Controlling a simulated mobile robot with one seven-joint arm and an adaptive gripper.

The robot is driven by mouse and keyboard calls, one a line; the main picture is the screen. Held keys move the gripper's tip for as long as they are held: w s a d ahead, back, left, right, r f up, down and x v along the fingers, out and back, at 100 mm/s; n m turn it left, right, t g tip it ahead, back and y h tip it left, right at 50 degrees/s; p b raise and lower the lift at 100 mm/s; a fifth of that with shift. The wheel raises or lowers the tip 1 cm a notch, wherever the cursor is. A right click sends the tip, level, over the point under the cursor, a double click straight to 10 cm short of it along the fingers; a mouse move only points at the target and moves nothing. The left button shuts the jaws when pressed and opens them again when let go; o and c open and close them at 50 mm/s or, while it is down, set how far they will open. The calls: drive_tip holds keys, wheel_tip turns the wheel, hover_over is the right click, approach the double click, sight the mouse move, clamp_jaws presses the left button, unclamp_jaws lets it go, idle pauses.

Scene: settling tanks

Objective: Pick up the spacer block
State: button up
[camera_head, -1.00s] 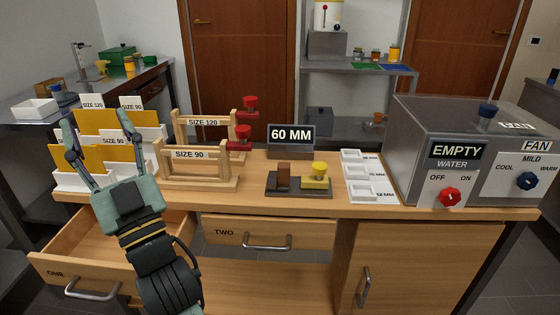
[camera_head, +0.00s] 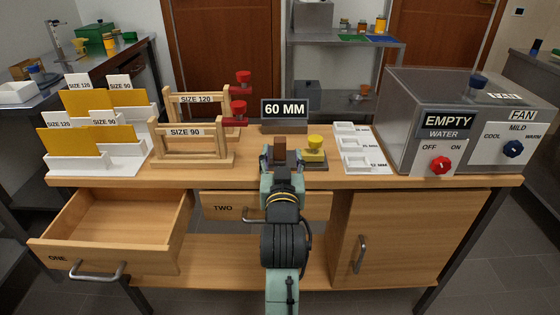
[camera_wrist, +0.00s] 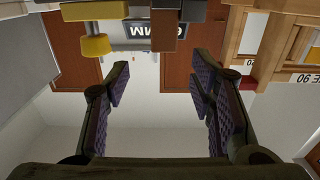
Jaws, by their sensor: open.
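A small upright brown block (camera_head: 280,145), which looks like the spacer block, stands on the bench beside a yellow knob (camera_head: 315,142). My gripper covers the block's lower part there. In the wrist view, which is upside down, the brown block (camera_wrist: 164,32) is beyond the open fingertips (camera_wrist: 160,78), near the middle, and the yellow knob (camera_wrist: 96,45) is left of it.
The 60 MM sign (camera_head: 284,110) stands behind the block. Wooden frames (camera_head: 190,150) with red knobs are on the left. White trays (camera_head: 362,163) and a grey metal box (camera_head: 425,95) are on the right. Drawer ONE (camera_head: 112,230) is pulled open, front left.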

sight(280, 145)
drive_tip(key=w, duration=0.3)
drive_tip(key=shift+r, duration=0.1)
drive_tip(key=shift+w+a+f+p, duration=0.15)
drive_tip(key=shift+w+p, duration=0.25)
drive_tip(key=shift+w, duration=0.5)
drive_tip(key=shift+w+f+p, duration=0.2)
drive_tip(key=shift+w+p, duration=0.15)
drive_tip(key=shift+w, duration=0.5)
drive_tip(key=shift+w+a+f+p, duration=0.15)
drive_tip(key=shift+w+p, duration=0.25)
drive_tip(key=shift+w, duration=0.5)
drive_tip(key=shift+c, duration=0.4)
clamp_jaws()
